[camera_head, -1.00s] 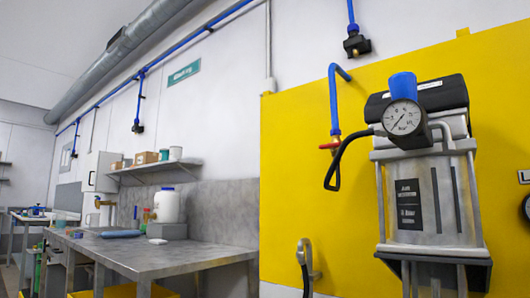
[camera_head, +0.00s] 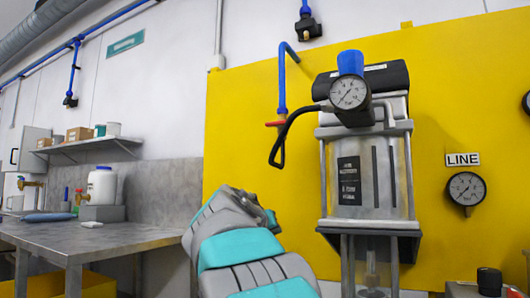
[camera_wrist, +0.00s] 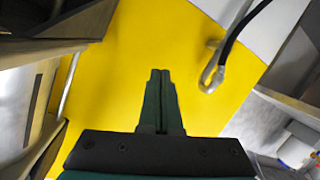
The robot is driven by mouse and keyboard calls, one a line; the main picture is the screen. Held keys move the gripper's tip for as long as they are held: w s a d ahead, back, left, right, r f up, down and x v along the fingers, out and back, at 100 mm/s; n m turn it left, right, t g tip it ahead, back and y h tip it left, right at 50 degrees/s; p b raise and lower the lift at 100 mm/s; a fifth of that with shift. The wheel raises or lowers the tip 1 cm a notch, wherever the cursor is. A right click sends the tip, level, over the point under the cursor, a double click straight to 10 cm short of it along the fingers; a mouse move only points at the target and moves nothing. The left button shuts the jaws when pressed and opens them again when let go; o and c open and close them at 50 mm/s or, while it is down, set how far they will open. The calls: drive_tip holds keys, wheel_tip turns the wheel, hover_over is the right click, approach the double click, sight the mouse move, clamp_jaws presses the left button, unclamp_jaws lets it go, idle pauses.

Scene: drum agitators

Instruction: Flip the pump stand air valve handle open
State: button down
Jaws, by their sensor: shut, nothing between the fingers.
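The pump stand (camera_head: 372,170) is a metal frame with a clear-fronted body, a round gauge (camera_head: 348,92) and a blue cap, in front of a yellow wall panel. A small red valve handle (camera_head: 275,123) sits at the lower end of the blue pipe, left of the pump stand, where a black hose starts. My arm rises in the head view, below and left of the pump stand. My gripper (camera_wrist: 160,76) is shut and empty in the wrist view, pointing toward the yellow panel. The red handle cannot be made out in the wrist view.
A grey workbench (camera_head: 85,242) stands at left. A second gauge (camera_head: 466,188) under a LINE label is on the panel at right.

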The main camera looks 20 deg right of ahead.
drive_tip(key=w+a+r+m+t+h, duration=0.1)
drive_tip(key=w+r+t+h, duration=0.1)
drive_tip(key=r, duration=0.6)
drive_tip(key=w+a+r+m+t+h, duration=0.1)
drive_tip(key=w+r+t+h, duration=0.1)
drive_tip(key=r, duration=0.7)
drive_tip(key=s+a+r+m+t+h, duration=0.1)
drive_tip(key=a+r+h, duration=0.1)
drive_tip(key=r, duration=0.3)
drive_tip(key=s+a+r+m+h+b, duration=0.1)
drive_tip(key=s+a+r+m+h, duration=0.1)
drive_tip(key=r, duration=0.4)
drive_tip(key=shift+s+m+t+h, duration=0.3)
drive_tip(key=shift+t+h, duration=0.1)
drive_tip(key=shift+h, duration=0.2)
wheel_tip(320, 180, up, 7)
drive_tip(key=p, duration=1.1)
hover_over(277, 124)
drive_tip(key=w+a, duration=0.1)
drive_tip(key=a, duration=0.2)
drive_tip(key=shift+f+b, duration=2.45)
drive_tip(key=shift+b, duration=0.1)
drive_tip(key=shift+a+n+t+y, duration=0.2)
drive_tip(key=shift+n+t+y, duration=0.1)
drive_tip(key=shift+n+t, duration=0.1)
drive_tip(key=shift+d, duration=0.1)
